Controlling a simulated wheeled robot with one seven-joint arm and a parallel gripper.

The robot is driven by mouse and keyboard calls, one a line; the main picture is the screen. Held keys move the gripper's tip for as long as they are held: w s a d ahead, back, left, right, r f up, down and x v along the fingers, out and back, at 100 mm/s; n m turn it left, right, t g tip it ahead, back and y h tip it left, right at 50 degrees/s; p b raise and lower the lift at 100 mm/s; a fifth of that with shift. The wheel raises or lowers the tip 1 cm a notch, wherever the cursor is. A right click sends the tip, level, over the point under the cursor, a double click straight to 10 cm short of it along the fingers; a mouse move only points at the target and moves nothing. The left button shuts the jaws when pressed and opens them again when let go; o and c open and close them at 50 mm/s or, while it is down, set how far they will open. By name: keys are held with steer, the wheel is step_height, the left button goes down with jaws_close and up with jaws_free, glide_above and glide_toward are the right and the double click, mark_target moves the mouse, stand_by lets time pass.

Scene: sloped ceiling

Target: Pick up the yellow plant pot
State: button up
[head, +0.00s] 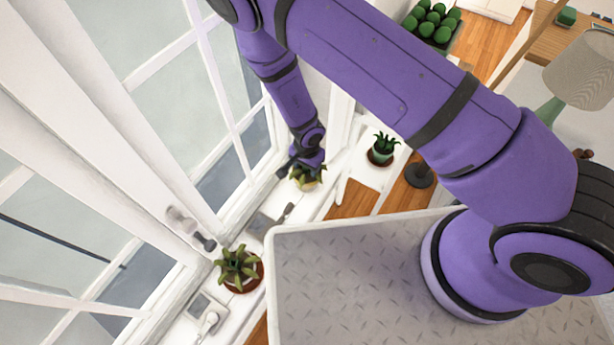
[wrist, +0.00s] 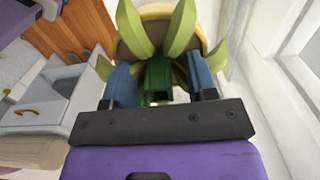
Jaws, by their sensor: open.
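The yellow plant pot (head: 306,186) stands on the white windowsill and holds a green spiky plant. My gripper (head: 303,163) is right above it, pointing down over its leaves. In the wrist view, the pot's yellow rim (wrist: 160,11) shows at the top, behind broad green leaves. My gripper (wrist: 160,80) is open there, with its two blue fingers apart and leaves between and around them. The lower pot wall is mostly hidden by leaves, and I cannot tell whether the fingers touch the pot.
A plant in a reddish-brown pot (head: 243,282) is nearer on the sill. Another dark-green potted plant (head: 382,149) stands to the right on a white surface. The window frame (head: 205,175) runs close along the left. A table lamp (head: 583,75) is at the far right.

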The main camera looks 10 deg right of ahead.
steer(key=shift+f, duration=0.25)
steer(key=shift+c, duration=0.2)
jaws_close()
stand_by(1.1)
